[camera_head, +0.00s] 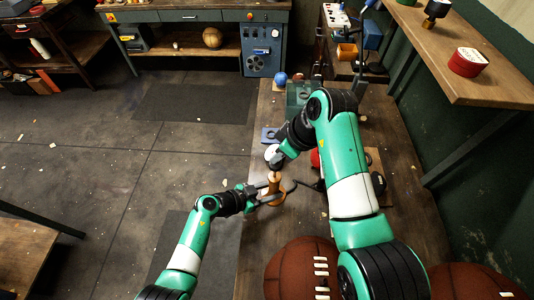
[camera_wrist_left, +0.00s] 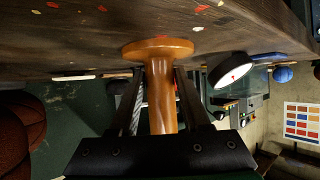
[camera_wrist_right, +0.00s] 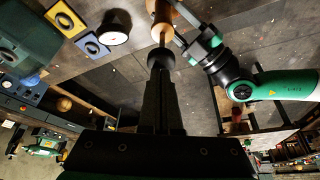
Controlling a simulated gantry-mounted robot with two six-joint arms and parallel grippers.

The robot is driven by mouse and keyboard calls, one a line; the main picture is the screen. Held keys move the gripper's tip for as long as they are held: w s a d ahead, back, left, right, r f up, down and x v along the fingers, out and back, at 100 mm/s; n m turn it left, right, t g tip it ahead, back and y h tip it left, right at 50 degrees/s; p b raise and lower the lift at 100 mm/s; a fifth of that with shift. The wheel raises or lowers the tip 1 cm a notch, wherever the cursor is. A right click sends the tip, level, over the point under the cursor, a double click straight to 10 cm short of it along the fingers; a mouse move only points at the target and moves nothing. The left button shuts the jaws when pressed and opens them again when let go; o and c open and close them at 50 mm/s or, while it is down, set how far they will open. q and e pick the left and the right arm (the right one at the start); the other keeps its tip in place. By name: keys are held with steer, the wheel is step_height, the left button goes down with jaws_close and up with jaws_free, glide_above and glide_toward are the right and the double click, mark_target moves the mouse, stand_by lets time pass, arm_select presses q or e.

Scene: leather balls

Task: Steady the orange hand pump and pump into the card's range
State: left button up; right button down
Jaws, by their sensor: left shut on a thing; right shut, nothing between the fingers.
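The orange hand pump (camera_head: 274,184) stands upright on the bench. In the left wrist view its orange barrel (camera_wrist_left: 161,100) runs between my fingers, with the wide round foot against the bench top. My left gripper (camera_head: 268,196) is shut on the barrel. My right gripper (camera_head: 277,164) is shut and empty above the pump. In the right wrist view its fingertips (camera_wrist_right: 160,70) are at the dark knob on the pump's thin rod; whether they touch is unclear. A round white-faced gauge (camera_wrist_left: 232,70) with a red mark stands beside the pump. The card's range cannot be read.
Brown leather balls (camera_head: 300,270) lie at the near end of the bench. Blue and yellow square plates (camera_wrist_right: 67,18) lie near the gauge. A colour-patch chart (camera_wrist_left: 302,120) hangs behind. A shelf (camera_head: 470,85) juts over the right side. Open floor lies left of the bench.

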mark_target(280, 165)
step_height(280, 165, down, 5)
step_height(280, 165, up, 7)
steer(key=shift+r, duration=0.15)
stand_by(0.5)
stand_by(0.5)
stand_by(1.6)
stand_by(0.5)
steer(key=shift+f, duration=3.65)
step_height(280, 165, up, 7)
steer(key=shift+r, duration=0.15)
